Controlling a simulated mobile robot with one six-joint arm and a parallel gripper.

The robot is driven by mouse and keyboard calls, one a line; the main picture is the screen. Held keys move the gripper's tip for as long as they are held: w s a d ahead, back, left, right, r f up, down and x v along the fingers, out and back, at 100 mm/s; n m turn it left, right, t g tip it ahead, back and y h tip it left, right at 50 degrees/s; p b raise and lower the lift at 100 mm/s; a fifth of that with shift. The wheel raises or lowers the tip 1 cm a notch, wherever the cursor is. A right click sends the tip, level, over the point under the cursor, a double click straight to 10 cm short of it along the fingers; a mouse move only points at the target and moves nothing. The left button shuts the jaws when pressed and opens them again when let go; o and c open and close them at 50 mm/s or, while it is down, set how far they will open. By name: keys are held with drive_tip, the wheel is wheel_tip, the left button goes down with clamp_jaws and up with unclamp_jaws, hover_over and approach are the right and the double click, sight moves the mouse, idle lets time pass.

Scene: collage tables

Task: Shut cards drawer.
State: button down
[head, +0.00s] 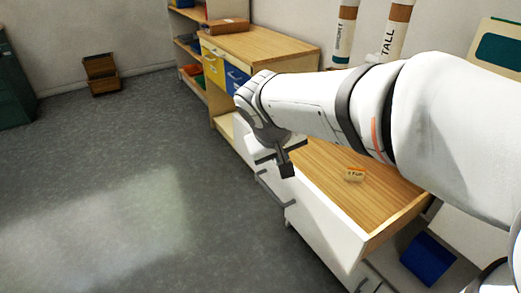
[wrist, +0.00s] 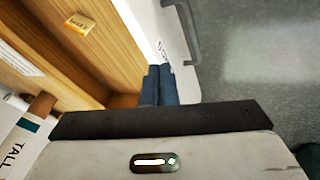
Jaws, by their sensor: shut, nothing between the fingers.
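An open drawer with a white front (head: 325,232) and wooden inside stands pulled out to the left, below my arm in the head view. Its white front panel (wrist: 146,22) also shows in the wrist view, with a grey handle (wrist: 187,25) on its outer side. Dark lettering on this front is partly hidden by my fingers, so I cannot confirm the name. A small tan block (head: 354,174) lies inside the drawer. My gripper (head: 287,170) is shut and empty at the far end of the drawer front. Its fingertips (wrist: 159,72) overlap the panel in view; contact is unclear.
A wooden-topped cabinet (head: 265,44) with yellow and blue fronts stands farther back. Two labelled tubes (head: 393,35) stand by the wall. A blue bin (head: 428,257) sits low at right.

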drive_tip(key=w+a+f+n+t+b, duration=0.1)
drive_tip(key=w+a+f+b, duration=0.1)
drive_tip(key=a, duration=0.3)
drive_tip(key=w+a+f+n+t+b, duration=0.1)
drive_tip(key=w+a+f+b, duration=0.15)
drive_tip(key=a, duration=0.35)
drive_tip(key=b, duration=0.3)
approach(262, 167)
wheel_tip(262, 167, down, 4)
drive_tip(key=a, duration=0.3)
drive_tip(key=w+d, duration=0.2)
drive_tip(key=d, duration=0.1)
drive_tip(key=shift+w+d, duration=0.3)
drive_tip(key=shift+d, duration=0.05)
drive_tip(key=shift+w+d, duration=0.1)
